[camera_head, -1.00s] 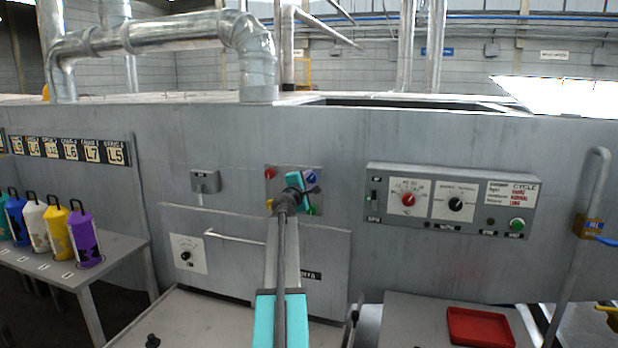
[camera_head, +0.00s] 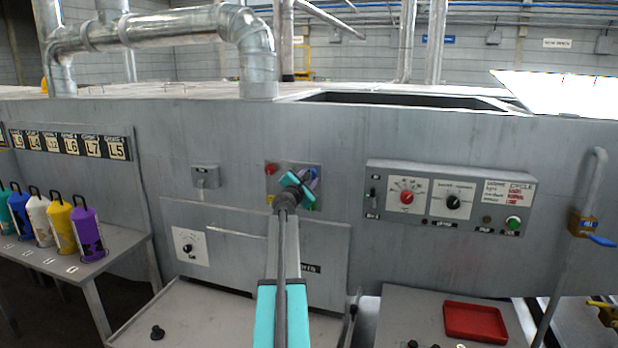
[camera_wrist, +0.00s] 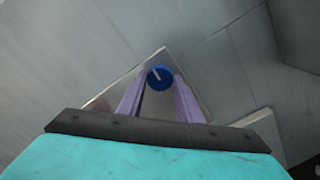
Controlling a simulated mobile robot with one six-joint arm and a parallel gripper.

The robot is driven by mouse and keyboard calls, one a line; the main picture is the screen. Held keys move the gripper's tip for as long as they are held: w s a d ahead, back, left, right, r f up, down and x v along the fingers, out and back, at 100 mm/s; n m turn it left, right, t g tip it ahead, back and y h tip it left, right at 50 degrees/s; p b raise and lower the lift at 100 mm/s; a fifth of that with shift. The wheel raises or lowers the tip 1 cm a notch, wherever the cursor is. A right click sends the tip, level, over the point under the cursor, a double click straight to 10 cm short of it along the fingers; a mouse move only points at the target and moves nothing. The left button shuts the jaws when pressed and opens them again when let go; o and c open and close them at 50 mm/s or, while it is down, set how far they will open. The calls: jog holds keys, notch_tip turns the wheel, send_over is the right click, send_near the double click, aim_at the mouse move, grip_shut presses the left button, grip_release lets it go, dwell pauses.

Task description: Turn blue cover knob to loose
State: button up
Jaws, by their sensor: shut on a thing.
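The blue cover knob (camera_wrist: 160,77) is round with a white pointer line, on a grey plate (camera_wrist: 196,84) that appears rotated in the wrist view. My gripper's pale purple fingers (camera_wrist: 159,86) sit on either side of the knob and are shut on it. In the head view my turquoise gripper (camera_head: 310,180) is tilted in front of the plate's upper right, and it mostly hides the blue knob.
A red knob (camera_head: 271,169) is at the plate's upper left. A control box (camera_head: 451,173) with dials is right of it. Colored cylinders (camera_head: 87,232) stand on a table at left. A red tray (camera_head: 475,322) lies at lower right.

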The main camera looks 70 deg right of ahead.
jog(key=o, duration=1)
jog(key=shift+o, duration=0.2)
jog(key=shift+a, duration=0.2)
jog(key=a+b, duration=0.3)
jog(key=a, duration=1)
jog(key=shift+s+a, duration=0.2)
jog(key=shift+s, duration=0.2)
